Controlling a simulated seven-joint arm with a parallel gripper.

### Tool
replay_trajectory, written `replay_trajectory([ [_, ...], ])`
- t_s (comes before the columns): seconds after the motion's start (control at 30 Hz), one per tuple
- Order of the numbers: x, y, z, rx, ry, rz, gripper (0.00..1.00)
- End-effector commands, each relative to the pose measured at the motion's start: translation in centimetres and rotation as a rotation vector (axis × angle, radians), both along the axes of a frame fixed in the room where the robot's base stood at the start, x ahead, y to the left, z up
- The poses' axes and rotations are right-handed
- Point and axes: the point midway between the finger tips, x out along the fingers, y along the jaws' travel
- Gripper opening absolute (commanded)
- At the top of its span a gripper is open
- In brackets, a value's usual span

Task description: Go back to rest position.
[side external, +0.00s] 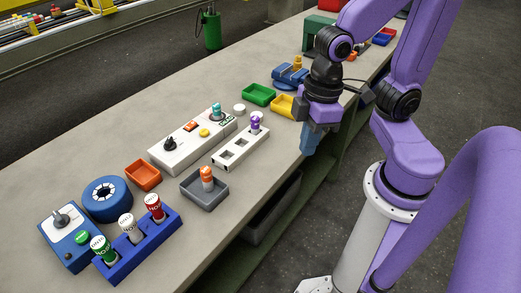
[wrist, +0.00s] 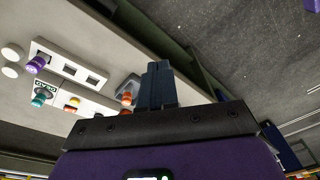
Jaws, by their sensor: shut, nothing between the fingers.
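My gripper (side external: 308,150) hangs at the front edge of the workbench (side external: 110,175), fingers pointing down, to the right of the white socket block. In the wrist view the blue-grey fingers (wrist: 157,68) are pressed together with nothing between them. The white socket block (side external: 236,152) holds a purple-topped peg (side external: 255,122) in its far socket; its other sockets look empty. An orange-topped peg (side external: 207,177) stands in the grey tray (side external: 190,195). The white panel (side external: 180,153) behind the block carries a teal-topped piece (side external: 216,110) and a black knob.
A blue rack (side external: 140,250) with several labelled cylinders, a blue control box (side external: 65,238), a blue ring (side external: 107,198) and an orange tray (side external: 143,175) lie at near left. Green (side external: 258,94) and yellow (side external: 282,105) trays and a blue fixture (side external: 291,75) stand close behind my gripper. Floor beyond the front edge is open.

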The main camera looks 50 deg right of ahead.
Motion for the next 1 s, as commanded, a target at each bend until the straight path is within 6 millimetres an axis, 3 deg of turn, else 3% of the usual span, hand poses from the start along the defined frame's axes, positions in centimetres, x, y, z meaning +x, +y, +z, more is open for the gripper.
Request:
replay_trajectory([
  [0.1,-2.3,-1.9,0.5,-0.056,0.008,0.120,0.00],
  [0.23,-3.3,-2.9,0.7,-0.090,0.012,0.178,0.00],
  [1.0,-3.4,-3.0,0.7,-0.094,0.015,0.183,0.00],
])
